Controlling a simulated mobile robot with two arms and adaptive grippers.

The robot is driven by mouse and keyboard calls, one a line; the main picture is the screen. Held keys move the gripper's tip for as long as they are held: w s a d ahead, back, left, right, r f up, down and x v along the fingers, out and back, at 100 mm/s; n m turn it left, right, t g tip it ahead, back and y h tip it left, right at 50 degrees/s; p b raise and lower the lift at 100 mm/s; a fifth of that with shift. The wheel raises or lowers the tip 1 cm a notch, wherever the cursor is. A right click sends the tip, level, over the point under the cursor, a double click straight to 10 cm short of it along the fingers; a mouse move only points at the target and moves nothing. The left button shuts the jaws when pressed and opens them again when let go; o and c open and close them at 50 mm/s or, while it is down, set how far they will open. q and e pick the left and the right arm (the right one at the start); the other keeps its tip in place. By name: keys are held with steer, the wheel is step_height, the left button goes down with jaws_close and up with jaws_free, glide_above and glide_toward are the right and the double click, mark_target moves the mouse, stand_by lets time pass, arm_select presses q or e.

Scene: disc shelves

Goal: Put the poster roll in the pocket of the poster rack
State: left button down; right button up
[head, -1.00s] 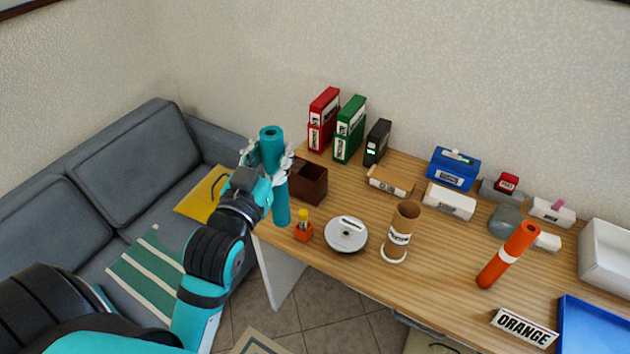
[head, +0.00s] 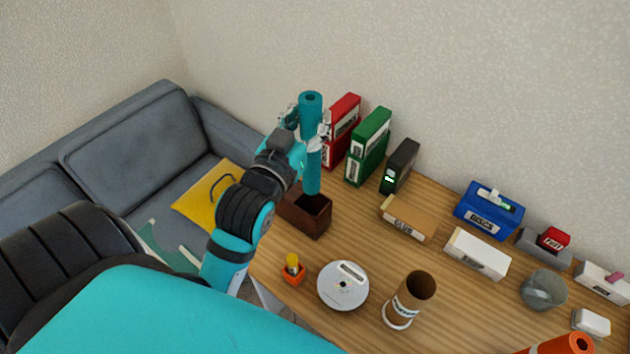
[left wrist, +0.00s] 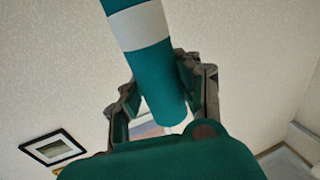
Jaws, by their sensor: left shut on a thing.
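My left gripper (head: 307,138) is shut on a teal poster roll (head: 311,178), held upright. The roll's lower end overlaps the mouth of a dark brown open box (head: 307,222); I cannot tell whether it is above, behind or inside it. In the left wrist view the roll (left wrist: 155,75) has a white band and passes between the fingers of the gripper (left wrist: 160,105). A tan open tube (head: 412,298) with a white label and pale base stands on the desk, probably the poster rack's pocket; its label is unreadable. My right gripper is not in view.
Red (head: 341,125) and green (head: 369,146) binders stand right behind the roll. An orange roll (head: 565,345) is cut off at lower right. A grey sofa (head: 120,150) is left.

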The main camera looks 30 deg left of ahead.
arm_select(q)
steer(key=b, duration=0.3)
glide_above(308, 182)
steer(key=w, duration=0.1)
step_height(308, 182, down, 5)
steer(key=f, duration=0.6)
steer(key=shift+w+a+f, duration=0.1)
steer(key=shift+w+a, duration=0.15)
steer(key=shift+w, duration=0.1)
steer(key=shift+f, duration=0.2)
step_height(308, 182, down, 3)
steer(key=shift+f, duration=0.6)
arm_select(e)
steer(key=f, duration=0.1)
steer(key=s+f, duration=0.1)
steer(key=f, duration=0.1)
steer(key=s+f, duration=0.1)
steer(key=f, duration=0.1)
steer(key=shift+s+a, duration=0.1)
